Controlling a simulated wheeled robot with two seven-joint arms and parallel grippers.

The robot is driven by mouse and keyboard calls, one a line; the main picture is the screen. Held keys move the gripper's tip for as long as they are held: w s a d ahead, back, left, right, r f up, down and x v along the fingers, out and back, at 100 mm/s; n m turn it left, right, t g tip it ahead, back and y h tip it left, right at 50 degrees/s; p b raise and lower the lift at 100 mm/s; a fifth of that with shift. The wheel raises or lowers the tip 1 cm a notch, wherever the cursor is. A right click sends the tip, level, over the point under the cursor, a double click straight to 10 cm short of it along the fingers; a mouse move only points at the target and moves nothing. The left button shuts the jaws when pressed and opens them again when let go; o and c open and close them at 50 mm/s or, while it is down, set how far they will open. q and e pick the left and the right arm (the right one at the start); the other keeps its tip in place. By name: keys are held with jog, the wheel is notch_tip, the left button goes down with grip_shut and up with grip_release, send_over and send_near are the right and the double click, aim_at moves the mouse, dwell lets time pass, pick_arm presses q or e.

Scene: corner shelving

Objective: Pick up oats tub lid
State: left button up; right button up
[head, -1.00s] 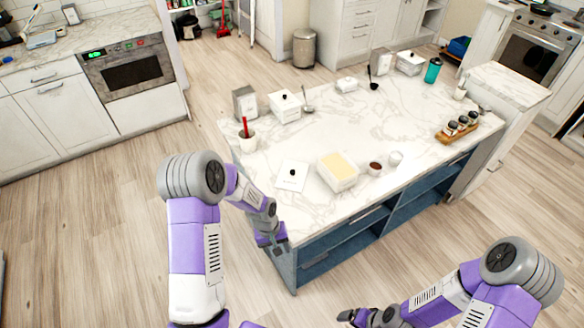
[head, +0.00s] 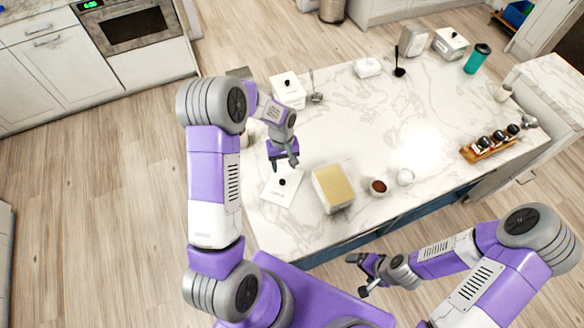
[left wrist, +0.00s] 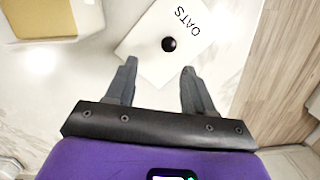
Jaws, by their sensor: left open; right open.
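The oats tub lid (head: 284,187) is a flat white square with a round black knob, lying on the marble counter near its front left edge. In the left wrist view the lid (left wrist: 150,44) shows the printed word OATS. My left gripper (head: 284,164) is open and empty, just behind and above the lid; in the left wrist view its fingers (left wrist: 158,72) point toward the knob without enclosing it. An open tub with pale yellowish contents (head: 332,187) stands right of the lid. My right gripper (head: 358,275) is open and empty, in front of the counter.
A small cup with brown contents (head: 379,187) and a white cup (head: 405,176) stand right of the tub. The middle of the counter (head: 360,125) is clear.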

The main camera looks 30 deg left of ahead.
aim_at(282, 181)
pick_arm(q)
jog(key=shift+s+f, duration=0.75)
jog(key=shift+s, duration=0.15)
jog(key=f, duration=0.5)
jog(key=shift+s+d+f, duration=0.1)
jog(key=shift+s, duration=0.15)
jog(key=shift+c, duration=0.3)
grip_shut()
